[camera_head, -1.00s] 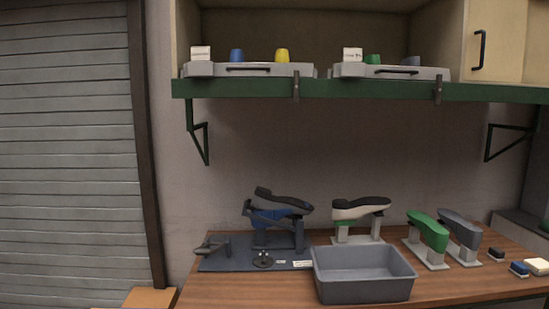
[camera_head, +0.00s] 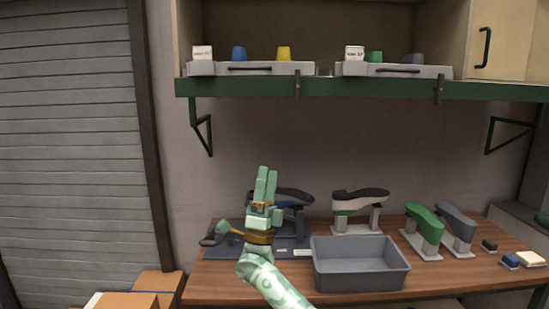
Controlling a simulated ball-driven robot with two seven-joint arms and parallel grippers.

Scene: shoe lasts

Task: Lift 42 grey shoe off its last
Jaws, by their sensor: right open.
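A dark grey shoe (camera_head: 296,197) sits sole up on a blue last, held by the dark stand (camera_head: 299,226) at the back left of the bench. My right gripper (camera_head: 267,180) is in front of it in the picture, fingers pointing up, open with a narrow gap and nothing visible between them. The gripper and wrist hide the shoe's left part and much of the stand. A pale shoe with a black sole (camera_head: 360,198) sits sole up on another post to the right. I cannot read any size marking. My left gripper is out of view.
An empty grey bin (camera_head: 360,284) stands at the front of the bench (camera_head: 430,280). A green last (camera_head: 424,220) and a grey last (camera_head: 457,221) stand at right, beside small blocks (camera_head: 509,260). A green-edged shelf (camera_head: 330,90) with cases overhangs the back.

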